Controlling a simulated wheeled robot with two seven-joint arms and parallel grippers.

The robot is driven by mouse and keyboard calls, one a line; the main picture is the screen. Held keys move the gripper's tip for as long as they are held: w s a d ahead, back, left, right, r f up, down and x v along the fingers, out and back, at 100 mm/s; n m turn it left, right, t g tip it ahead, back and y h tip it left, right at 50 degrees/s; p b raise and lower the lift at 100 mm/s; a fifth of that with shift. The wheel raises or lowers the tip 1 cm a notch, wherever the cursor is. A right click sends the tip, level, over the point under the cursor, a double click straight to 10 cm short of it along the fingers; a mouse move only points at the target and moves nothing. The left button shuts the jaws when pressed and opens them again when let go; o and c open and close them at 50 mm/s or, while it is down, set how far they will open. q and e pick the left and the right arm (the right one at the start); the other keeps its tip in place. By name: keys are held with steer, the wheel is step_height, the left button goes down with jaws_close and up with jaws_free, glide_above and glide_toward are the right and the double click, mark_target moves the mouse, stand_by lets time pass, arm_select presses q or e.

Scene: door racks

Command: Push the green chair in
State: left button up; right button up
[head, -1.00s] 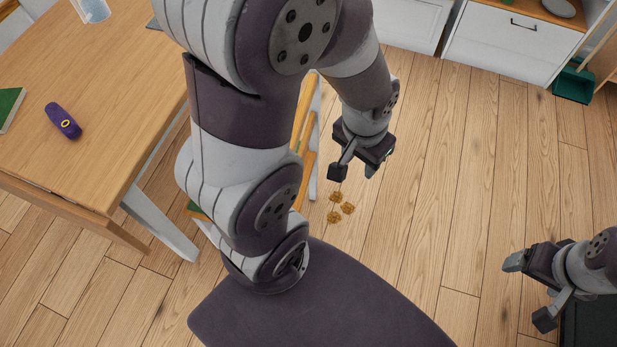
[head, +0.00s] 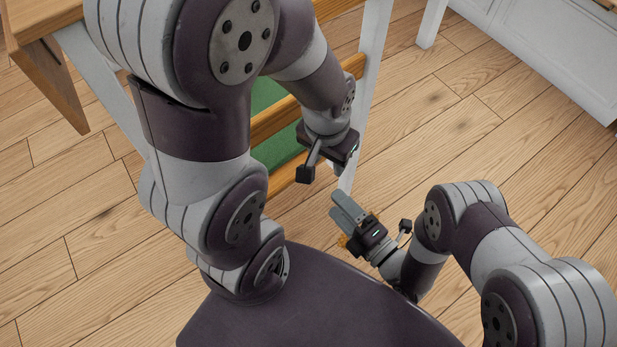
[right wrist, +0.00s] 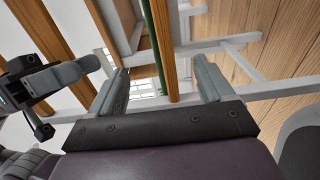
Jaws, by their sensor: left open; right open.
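The green chair shows in the head view behind my left arm: a green panel (head: 281,148), wooden slats (head: 272,124) and a white upright (head: 370,70). It stands beside the wooden table (head: 38,18); my arm hides much of it. My left gripper (head: 340,163) is open and empty, in front of the chair's right side. My right gripper (head: 344,212) is open and lower, near the foot of that upright. In the right wrist view, wooden slats and a green edge of the chair (right wrist: 158,50) appear between its open fingers (right wrist: 160,85); contact cannot be told.
A white table leg (head: 100,80) stands left of the chair. White cabinets (head: 545,55) stand at the upper right. The wooden floor (head: 470,130) between chair and cabinets is clear.

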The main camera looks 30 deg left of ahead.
steer(key=b+x, duration=0.3)
steer(key=x, duration=1)
steer(key=shift+f+b, duration=0.1)
steer(key=shift+b, duration=0.3)
steer(key=shift+w+a, duration=0.15)
steer(key=shift+a, duration=0.1)
steer(key=shift+c, duration=0.3)
jaws_close()
